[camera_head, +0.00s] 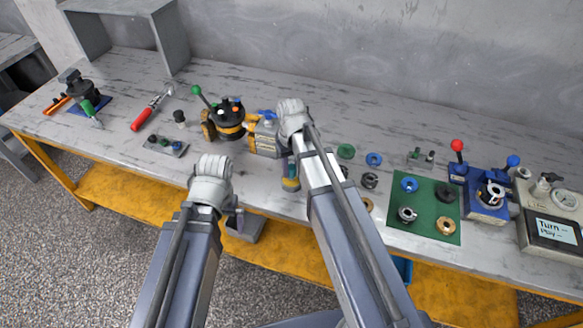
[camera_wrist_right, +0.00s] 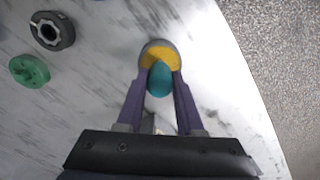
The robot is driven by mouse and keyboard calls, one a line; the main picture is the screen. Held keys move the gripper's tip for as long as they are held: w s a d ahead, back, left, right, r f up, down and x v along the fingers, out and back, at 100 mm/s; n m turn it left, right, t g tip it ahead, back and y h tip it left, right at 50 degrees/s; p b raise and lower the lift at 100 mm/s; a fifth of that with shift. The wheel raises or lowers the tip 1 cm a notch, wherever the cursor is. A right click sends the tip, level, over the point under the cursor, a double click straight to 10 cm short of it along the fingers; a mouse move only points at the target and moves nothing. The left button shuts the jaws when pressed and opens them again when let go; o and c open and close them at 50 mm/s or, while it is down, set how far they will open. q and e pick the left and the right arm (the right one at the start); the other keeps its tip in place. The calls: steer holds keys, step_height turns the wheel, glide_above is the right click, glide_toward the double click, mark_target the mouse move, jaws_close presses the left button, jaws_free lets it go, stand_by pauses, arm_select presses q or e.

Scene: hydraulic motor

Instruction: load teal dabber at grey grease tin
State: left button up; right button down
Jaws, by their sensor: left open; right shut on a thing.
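The teal dabber (camera_wrist_right: 160,79) is between the fingertips of my right gripper (camera_wrist_right: 159,84) in the right wrist view, and the gripper is shut on it. The grease tin (camera_wrist_right: 158,47), a round grey rim around yellow grease, lies directly beyond the dabber. The dabber overlaps the yellow in this view; whether it touches the grease I cannot tell. In the head view my right gripper (camera_head: 291,170) is low over the table near its front edge, with teal and yellow showing below it. My left gripper (camera_head: 236,212) is open near the front edge, its fingers barely visible.
A black and yellow motor (camera_head: 230,118) with a green-knobbed lever stands behind. A green mat (camera_head: 424,208) with several rings lies to the right, beside a blue fixture (camera_head: 484,200). A dark ring (camera_wrist_right: 52,32) and a green part (camera_wrist_right: 29,71) lie near the tin.

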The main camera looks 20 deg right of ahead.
steer(key=shift+f+b, duration=0.4)
steer(key=shift+f, duration=0.05)
stand_by(1.2)
steer(key=shift+r, duration=0.1)
step_height(320, 180, up, 7)
steer(key=p, duration=0.7)
